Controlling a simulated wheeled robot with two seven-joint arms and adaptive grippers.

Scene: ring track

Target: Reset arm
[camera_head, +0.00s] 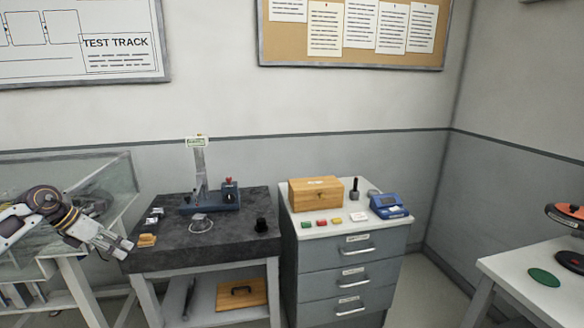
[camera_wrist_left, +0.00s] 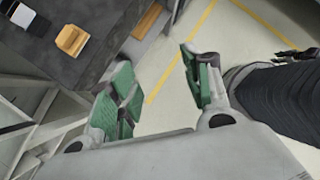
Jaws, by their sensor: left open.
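My left arm comes in from the left in the head view. Its gripper (camera_head: 124,247) hangs beside the left front edge of the dark stone-topped table (camera_head: 225,238). In the left wrist view the left gripper (camera_wrist_left: 160,80) has its two green-padded fingers spread apart, with only floor between them. It holds nothing. A small orange-tan block (camera_head: 147,240) lies on the table corner close to this gripper, apart from it. The block also shows in the left wrist view (camera_wrist_left: 72,40). My right gripper does not show.
The table bears a blue-based stand (camera_head: 210,203), a clear dish (camera_head: 200,223) and a black knob (camera_head: 261,225). A grey drawer cabinet (camera_head: 350,262) holds a wooden box (camera_head: 316,192) and a blue device (camera_head: 389,206). A glass-sided case (camera_head: 100,185) stands left. A white table (camera_head: 515,275) stands right.

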